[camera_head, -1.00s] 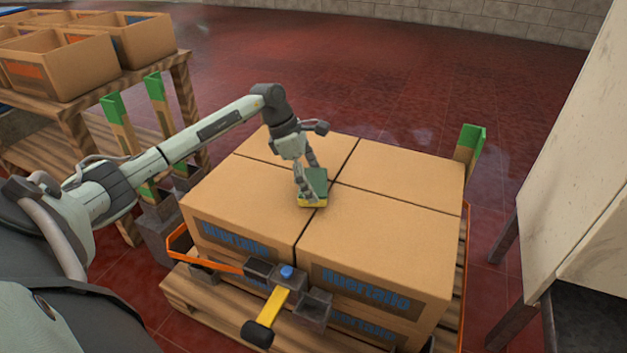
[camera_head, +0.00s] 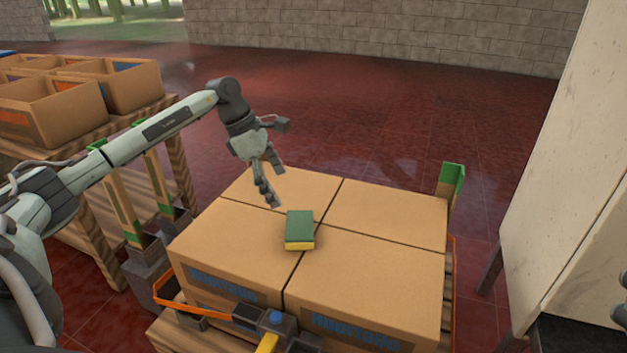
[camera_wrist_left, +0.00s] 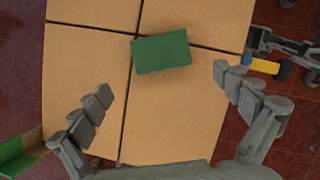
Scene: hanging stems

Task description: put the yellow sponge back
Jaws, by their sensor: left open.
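The yellow sponge (camera_head: 299,231) has a green top and a yellow lower layer. It lies flat on the cardboard boxes, across the seam near their middle. In the left wrist view its green face (camera_wrist_left: 161,52) shows between and beyond the fingers. My left gripper (camera_head: 275,188) is open and empty, above the boxes, behind and to the left of the sponge and apart from it. Its spread fingers also show in the left wrist view (camera_wrist_left: 160,85). My right gripper is not clearly in view; only a dark bit shows at the right edge.
Several closed cardboard boxes (camera_head: 385,265) form a flat top on a pallet. A green-tipped post (camera_head: 453,184) stands at their far right corner. A pale cabinet (camera_head: 565,160) is at right. A wooden rack with open cartons (camera_head: 50,108) is at left.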

